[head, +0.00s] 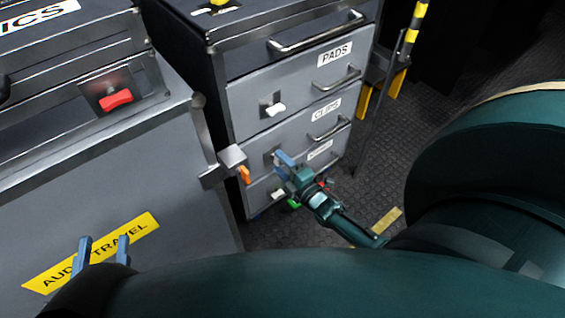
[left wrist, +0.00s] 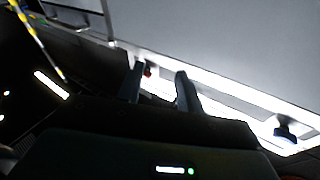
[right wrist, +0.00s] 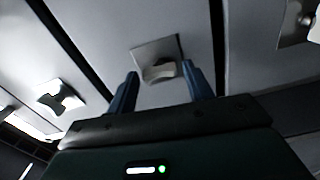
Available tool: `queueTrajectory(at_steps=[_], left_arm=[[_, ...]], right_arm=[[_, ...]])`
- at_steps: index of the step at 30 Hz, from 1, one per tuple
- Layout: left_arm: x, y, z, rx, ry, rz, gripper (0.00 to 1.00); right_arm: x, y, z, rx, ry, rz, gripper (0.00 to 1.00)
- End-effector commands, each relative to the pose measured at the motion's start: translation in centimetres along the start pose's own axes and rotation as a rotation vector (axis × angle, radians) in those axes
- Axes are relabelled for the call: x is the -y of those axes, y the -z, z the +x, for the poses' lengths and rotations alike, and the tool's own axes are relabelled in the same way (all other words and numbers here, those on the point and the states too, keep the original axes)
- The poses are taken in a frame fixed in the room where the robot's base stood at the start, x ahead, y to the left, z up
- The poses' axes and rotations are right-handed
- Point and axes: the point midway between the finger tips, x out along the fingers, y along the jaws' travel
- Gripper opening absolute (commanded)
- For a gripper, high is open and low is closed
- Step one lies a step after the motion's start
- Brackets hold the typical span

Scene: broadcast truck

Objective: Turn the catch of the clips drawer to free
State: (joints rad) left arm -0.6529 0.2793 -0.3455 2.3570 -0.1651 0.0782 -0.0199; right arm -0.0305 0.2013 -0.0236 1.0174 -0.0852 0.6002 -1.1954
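The clips drawer (head: 306,131) is the drawer labelled CLIPS, in the grey cabinet below the PADS drawer, and it is shut. My right gripper (head: 283,160) is at the left part of its front, hiding most of its catch in the head view. In the right wrist view a pale catch (right wrist: 158,72) on a square plate shows between the open fingertips of my right gripper (right wrist: 162,88). I cannot tell whether the fingers touch it. My left gripper (head: 104,247) is open and empty in front of the big grey case, far from the drawers.
The PADS drawer has its own white catch (head: 273,109); the lowest drawer has another (head: 277,194). An orange-tipped metal latch (head: 243,174) sticks out left of my right gripper. The case (head: 190,212) with a red switch (head: 116,100) stands at left. Dark floor (head: 390,165) lies to the right.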

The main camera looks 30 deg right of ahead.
Motion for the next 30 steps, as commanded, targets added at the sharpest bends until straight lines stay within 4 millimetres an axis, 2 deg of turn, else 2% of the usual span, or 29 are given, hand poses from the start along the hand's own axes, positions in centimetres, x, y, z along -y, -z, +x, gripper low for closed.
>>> queueTrajectory(at_steps=[3,10,14,20,23,30], left_arm=[[0.0,0.0,0.0,-0.001,0.000,0.000,0.36],[0.0,0.1,0.0,-0.001,-0.001,0.000,0.36],[0.1,0.4,0.0,0.000,-0.001,0.006,0.36],[0.0,0.7,-0.3,0.020,-0.005,0.032,0.36],[0.2,-0.1,-0.6,0.062,0.003,0.033,0.36],[0.7,-0.3,-0.5,0.124,0.018,0.013,0.36]], right_arm=[[0.0,0.0,0.0,0.000,0.000,0.000,0.60],[0.0,-0.1,-0.1,0.001,0.000,0.000,0.60],[-0.1,0.0,-1.1,0.001,0.002,0.001,0.60],[-0.2,0.0,-5.1,0.002,0.005,0.001,0.60],[-0.2,0.0,-7.4,0.002,0.004,0.001,0.60],[-0.1,0.0,-11.7,0.002,0.002,0.001,0.60]])
